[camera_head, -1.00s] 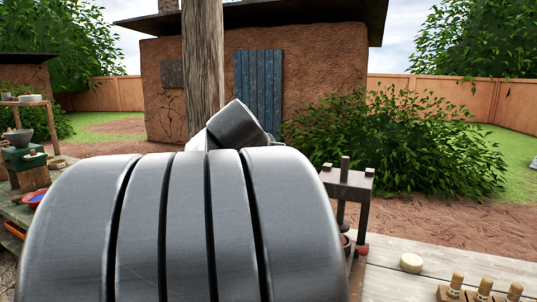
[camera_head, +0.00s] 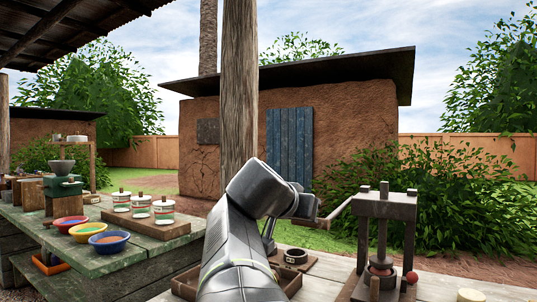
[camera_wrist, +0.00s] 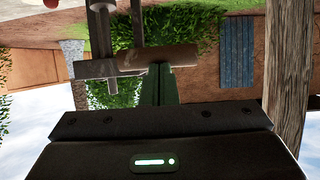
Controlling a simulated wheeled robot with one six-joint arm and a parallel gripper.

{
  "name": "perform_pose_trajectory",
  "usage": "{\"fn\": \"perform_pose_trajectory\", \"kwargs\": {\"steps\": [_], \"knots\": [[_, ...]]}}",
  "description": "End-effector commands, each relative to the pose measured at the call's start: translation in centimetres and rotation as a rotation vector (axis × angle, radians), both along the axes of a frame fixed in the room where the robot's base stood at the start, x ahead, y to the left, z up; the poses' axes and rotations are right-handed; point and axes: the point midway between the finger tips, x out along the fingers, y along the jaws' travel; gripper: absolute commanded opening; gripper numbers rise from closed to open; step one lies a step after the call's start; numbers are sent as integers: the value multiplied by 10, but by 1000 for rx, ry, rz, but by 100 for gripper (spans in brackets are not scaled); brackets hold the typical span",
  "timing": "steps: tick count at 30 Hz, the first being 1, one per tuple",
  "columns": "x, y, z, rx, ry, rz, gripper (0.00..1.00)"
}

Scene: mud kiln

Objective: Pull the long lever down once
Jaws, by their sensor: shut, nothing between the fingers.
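The press (camera_head: 385,208) stands on the plank bench at the right in the head view, a dark frame with two posts. Its long lever (camera_head: 338,211) reaches out from the frame's top to the left and slopes down toward my wrist. In the wrist view, upside down, the lever's brown round grip (camera_wrist: 158,57) lies across the picture, with the press frame at left. My gripper (camera_wrist: 160,68) is shut and empty. Its green fingertips overlap the grip in the picture; I cannot tell whether they touch it. In the head view my arm hides the fingers.
Colour bowls (camera_head: 109,241) and lidded jars (camera_head: 164,209) stand on the left bench. A small dark ring (camera_head: 296,256) lies on a board left of the press. A wooden post (camera_head: 239,90) rises behind my arm. A pale disc (camera_head: 470,295) lies at front right.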

Motion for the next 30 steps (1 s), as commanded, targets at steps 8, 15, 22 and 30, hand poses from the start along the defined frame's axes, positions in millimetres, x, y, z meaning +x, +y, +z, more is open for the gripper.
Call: {"fn": "perform_pose_trajectory", "kwargs": {"steps": [8,15,22,30], "knots": [[0,0,-41,1,4,-1,0],[2,-1,-63,1,4,-1,0],[4,-3,-76,2,5,-2,0],[5,-4,-82,4,11,-3,0]]}}
